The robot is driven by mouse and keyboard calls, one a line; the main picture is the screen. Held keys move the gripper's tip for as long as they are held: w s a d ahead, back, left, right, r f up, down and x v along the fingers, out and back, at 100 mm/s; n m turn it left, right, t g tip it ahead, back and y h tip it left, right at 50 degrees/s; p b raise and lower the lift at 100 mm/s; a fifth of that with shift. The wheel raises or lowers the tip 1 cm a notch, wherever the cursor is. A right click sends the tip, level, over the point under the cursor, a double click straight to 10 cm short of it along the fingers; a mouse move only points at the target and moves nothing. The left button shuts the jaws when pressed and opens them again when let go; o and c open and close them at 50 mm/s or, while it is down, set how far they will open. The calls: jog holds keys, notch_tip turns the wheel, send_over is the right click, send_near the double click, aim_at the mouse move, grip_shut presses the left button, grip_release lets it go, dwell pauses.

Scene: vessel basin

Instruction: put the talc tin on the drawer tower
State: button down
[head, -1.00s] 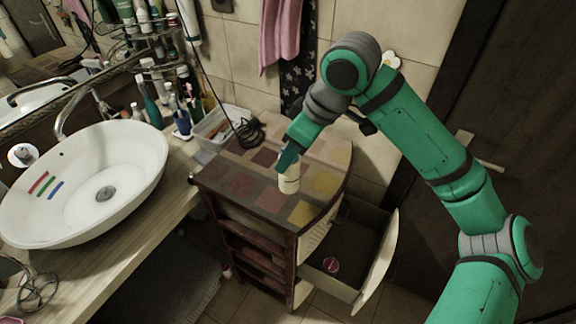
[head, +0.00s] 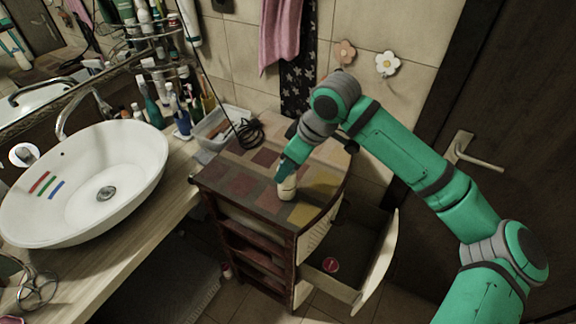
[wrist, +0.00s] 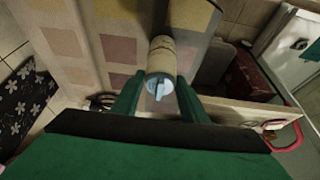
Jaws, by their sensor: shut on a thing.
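The talc tin (head: 287,190) is a small cream cylinder over the tiled top of the drawer tower (head: 242,186). My gripper (head: 286,174) is shut on the tin near its upper end. In the wrist view the tin (wrist: 161,58), with a pale blue cap end facing the camera, sits between my two fingers (wrist: 158,100). The tin looks upright and very low over the tower top. I cannot tell whether its base touches the top.
A coil of black cable (head: 248,133) lies at the back of the tower top. An open drawer (head: 350,250) juts out at the tower's right, with a small red round thing (head: 331,265) inside. A white basin (head: 85,185) and counter stand left.

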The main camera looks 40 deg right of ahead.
jog(key=shift+f, duration=0.15)
jog(key=c, duration=1)
grip_release()
jog(key=shift+c, duration=0.2)
